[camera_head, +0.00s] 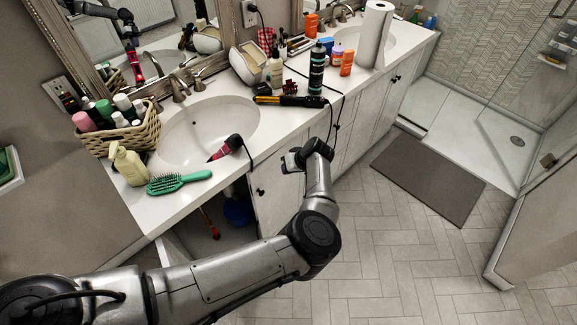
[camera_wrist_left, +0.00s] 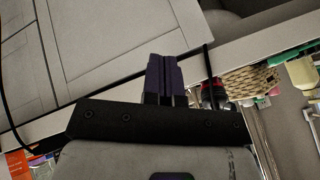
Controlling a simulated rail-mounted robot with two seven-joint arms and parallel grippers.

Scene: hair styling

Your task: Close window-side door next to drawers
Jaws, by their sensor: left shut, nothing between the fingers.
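My left gripper (camera_head: 291,161) is shut and empty, just in front of the vanity cabinet below the counter edge. Its dark fingers (camera_wrist_left: 163,78) are together in the left wrist view, with pale panelled cabinet fronts (camera_wrist_left: 110,40) beyond them. The cabinet door (camera_head: 276,203) beside the drawers (camera_head: 335,148) has a dark knob on its left side and looks shut or nearly shut; my gripper and arm hide part of it. Left of it the cabinet is open, and the other door (camera_head: 172,250) stands swung out, partly hidden by my arm. My right gripper is not in view.
A red hair dryer (camera_head: 226,148) lies at the counter edge with a hanging cord. A green brush (camera_head: 178,182), soap bottle (camera_head: 129,165) and basket (camera_head: 123,136) stand near the sink. A blue item (camera_head: 238,211) is inside the cabinet. The tiled floor (camera_head: 390,260) is clear.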

